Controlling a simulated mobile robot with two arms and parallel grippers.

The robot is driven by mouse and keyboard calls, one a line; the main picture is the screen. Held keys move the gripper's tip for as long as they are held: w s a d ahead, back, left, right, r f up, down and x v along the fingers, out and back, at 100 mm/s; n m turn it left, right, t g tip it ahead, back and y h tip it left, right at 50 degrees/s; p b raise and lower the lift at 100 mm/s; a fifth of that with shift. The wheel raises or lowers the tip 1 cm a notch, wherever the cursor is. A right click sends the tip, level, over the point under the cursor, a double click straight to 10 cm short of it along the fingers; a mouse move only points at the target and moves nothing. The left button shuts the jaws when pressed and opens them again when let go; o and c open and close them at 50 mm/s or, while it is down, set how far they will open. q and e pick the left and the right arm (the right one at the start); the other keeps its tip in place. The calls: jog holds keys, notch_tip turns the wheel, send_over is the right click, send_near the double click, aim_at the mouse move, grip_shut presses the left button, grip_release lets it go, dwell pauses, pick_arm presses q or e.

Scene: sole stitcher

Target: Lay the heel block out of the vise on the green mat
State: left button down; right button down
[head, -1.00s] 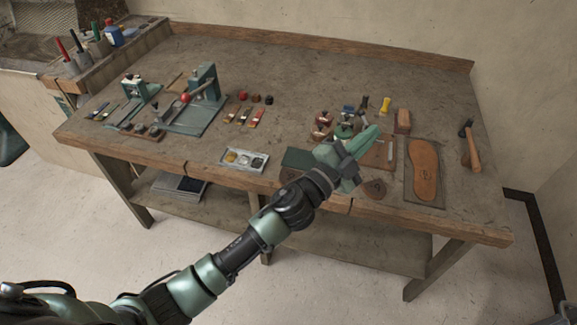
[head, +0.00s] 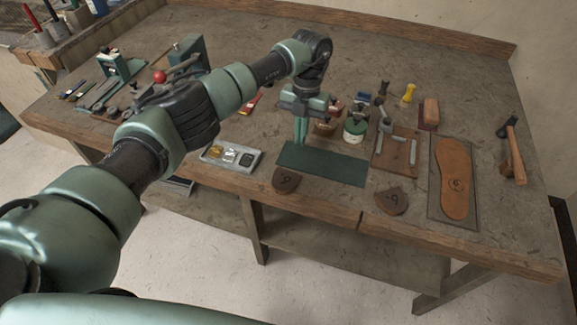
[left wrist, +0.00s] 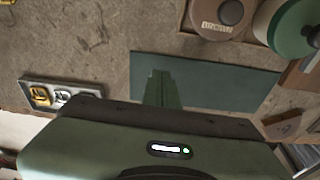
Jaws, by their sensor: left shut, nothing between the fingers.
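The green mat (head: 335,168) lies flat near the bench's front edge and also shows in the left wrist view (left wrist: 225,75). My left gripper (head: 300,140) points down over the mat's left part, shut and empty; its fingers show in the left wrist view (left wrist: 162,88). A dark brown rounded heel piece (head: 287,180) lies at the mat's front left corner. A similar piece (head: 392,201) lies to the right of the mat. A brown board with two grey bars (head: 397,150), possibly the vise, stands right of the mat; I see no block between the bars. My right gripper is not in view.
A grey tray (head: 231,156) lies left of the mat. Green-lidded (head: 355,130) and brown tins stand behind it. A tan sole (head: 455,180) on a dark plate and a hammer (head: 513,150) are at the right. The stitching machine (head: 190,60) is partly behind my arm.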

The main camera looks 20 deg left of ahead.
pick_arm(q)
jog(key=s, duration=0.1)
jog(key=s+r+p, duration=0.1)
jog(key=shift+s, duration=0.35)
jog(key=p, duration=0.7)
send_near(282, 184)
jog(key=f, duration=0.2)
jog(key=s+f, duration=0.1)
jog(key=f, duration=0.2)
jog(key=shift+s+a+f, duration=0.1)
jog(key=shift+a, duration=0.05)
jog(key=shift+f, duration=0.35)
jog(key=shift+f+b, duration=0.4)
jog(key=shift+f, duration=0.25)
